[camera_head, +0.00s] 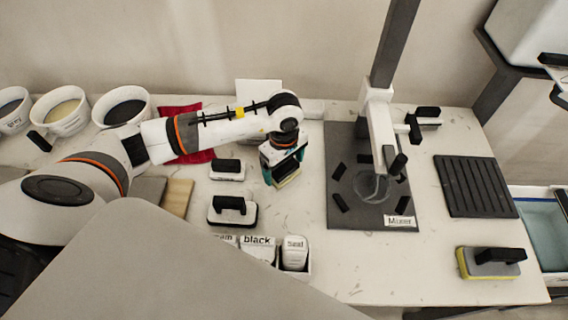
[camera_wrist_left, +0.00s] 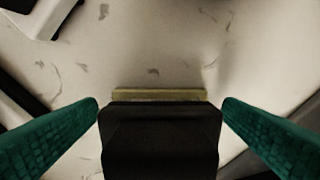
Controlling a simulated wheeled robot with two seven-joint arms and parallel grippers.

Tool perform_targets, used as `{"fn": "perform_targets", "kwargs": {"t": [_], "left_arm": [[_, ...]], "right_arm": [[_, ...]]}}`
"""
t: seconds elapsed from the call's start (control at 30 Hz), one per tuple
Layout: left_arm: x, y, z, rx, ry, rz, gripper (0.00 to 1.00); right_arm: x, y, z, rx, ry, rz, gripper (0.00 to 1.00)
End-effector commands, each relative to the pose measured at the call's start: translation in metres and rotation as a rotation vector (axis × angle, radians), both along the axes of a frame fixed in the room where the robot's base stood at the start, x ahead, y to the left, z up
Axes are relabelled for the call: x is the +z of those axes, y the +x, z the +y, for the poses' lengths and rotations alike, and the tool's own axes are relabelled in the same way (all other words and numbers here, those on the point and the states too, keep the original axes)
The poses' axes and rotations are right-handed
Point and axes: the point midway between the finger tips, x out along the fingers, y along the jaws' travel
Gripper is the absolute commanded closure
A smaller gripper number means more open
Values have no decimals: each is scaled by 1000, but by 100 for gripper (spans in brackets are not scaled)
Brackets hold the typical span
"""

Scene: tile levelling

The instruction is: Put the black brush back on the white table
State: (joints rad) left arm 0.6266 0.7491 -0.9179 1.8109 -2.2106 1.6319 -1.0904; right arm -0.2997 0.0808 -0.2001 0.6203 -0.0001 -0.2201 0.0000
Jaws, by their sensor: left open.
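My left gripper (camera_head: 283,166) has green fingers and is low over the white table (camera_head: 320,270), left of the mixer board. Its fingers are open on either side of a black-handled piece with a yellowish base edge, which I take to be the black brush (camera_head: 288,180). In the left wrist view the black handle (camera_wrist_left: 160,135) lies between the two green fingers, with a visible gap on each side. The brush appears to rest on the table; its exact contact is partly hidden by the gripper. My right gripper is not in view.
Two black-handled white floats (camera_head: 229,205) stand left of the gripper. Labelled containers (camera_head: 294,252) are at the front and bowls (camera_head: 124,107) at the back left. The mixer (camera_head: 375,110) stands to the right. A yellow-based sponge float (camera_head: 488,263) lies front right. The middle front is clear.

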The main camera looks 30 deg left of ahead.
Motion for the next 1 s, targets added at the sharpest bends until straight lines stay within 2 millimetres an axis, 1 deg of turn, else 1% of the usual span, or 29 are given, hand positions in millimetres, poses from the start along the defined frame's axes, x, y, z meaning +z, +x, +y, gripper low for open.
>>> {"fn": "perform_targets", "kwargs": {"t": [0.03,0.07,0.17,0.4,0.5,0.6,0.7,0.8,1.0], "left_arm": [[5,0,0,0,0,0,10],[7,1,0,0,-1,-3,10],[23,2,0,-1,-1,-5,10],[76,2,0,0,1,-7,10],[95,1,0,-1,0,-5,10],[109,1,0,-1,-1,-3,10],[118,0,0,-1,1,-1,10],[122,0,0,0,0,0,10],[122,0,0,0,0,0,10]], "right_arm": [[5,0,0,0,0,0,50],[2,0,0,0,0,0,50],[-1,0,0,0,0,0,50],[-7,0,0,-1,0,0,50],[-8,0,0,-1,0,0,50],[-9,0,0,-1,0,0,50],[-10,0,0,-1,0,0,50],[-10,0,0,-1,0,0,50],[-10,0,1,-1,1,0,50]]}}
